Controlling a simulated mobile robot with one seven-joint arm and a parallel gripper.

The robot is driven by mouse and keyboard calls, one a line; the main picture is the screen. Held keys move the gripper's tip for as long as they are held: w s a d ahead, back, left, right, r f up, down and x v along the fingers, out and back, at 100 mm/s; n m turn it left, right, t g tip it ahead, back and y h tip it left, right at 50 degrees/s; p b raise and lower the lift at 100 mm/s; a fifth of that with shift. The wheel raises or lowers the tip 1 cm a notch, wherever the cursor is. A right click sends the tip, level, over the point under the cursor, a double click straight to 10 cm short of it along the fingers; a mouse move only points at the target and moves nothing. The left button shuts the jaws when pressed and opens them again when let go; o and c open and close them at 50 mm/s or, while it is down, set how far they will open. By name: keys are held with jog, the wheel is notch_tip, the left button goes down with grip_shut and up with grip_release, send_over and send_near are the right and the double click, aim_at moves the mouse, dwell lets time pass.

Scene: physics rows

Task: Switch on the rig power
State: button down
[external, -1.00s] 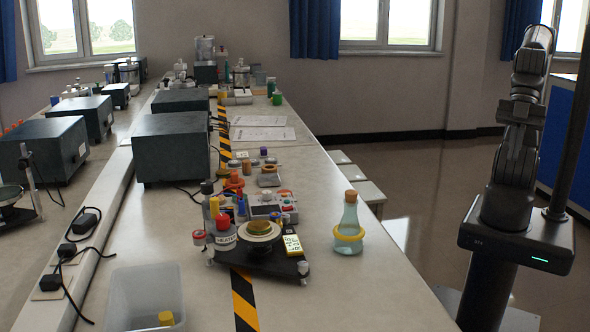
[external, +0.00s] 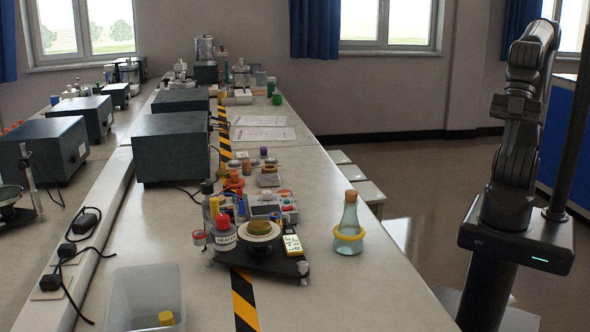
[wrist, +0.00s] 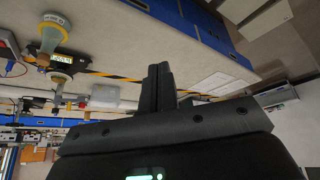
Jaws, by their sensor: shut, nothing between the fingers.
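Behind the dish is a grey control box (external: 268,208) with small coloured knobs or buttons. I cannot tell which is the power switch or its state. A yellow-faced meter (external: 292,245) lies at the right of the plate; it also shows in the wrist view (wrist: 61,58). My gripper (wrist: 158,68) is shut and empty, well away from the rig. Its fingers cannot be made out in the external view.
A flask with a yellow ring (external: 348,235) stands right of the rig. A clear plastic bin (external: 145,298) is at the front left. Dark grey boxes (external: 170,147) and cables line the left. The bench's right strip is mostly clear, with papers farther back.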

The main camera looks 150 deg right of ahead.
jog(key=w+d+r+n+g, duration=0.1)
jog(key=w+d, duration=0.4)
jog(key=d, duration=0.4)
jog(key=w+d+r+n+g, duration=0.1)
jog(key=w+d+n, duration=0.1)
jog(key=w+d, duration=0.45)
jog(key=w+d+n+g, duration=0.1)
jog(key=w+d+g, duration=0.15)
jog(key=d, duration=0.75)
jog(key=n+g+y, duration=0.1)
jog(key=n+g, duration=0.1)
jog(key=n, duration=0.3)
send_over(291, 206)
jog(key=w+d, duration=0.1)
jog(key=w, duration=0.1)
notch_tip(291, 206, down, 13)
jog(key=shift+s+d+f, duration=0.1)
jog(key=shift+s+d, duration=0.05)
jog(key=f, duration=0.9)
jog(key=s+a+f, duration=0.1)
jog(key=f, duration=0.4)
jog(key=shift+s+a, duration=0.1)
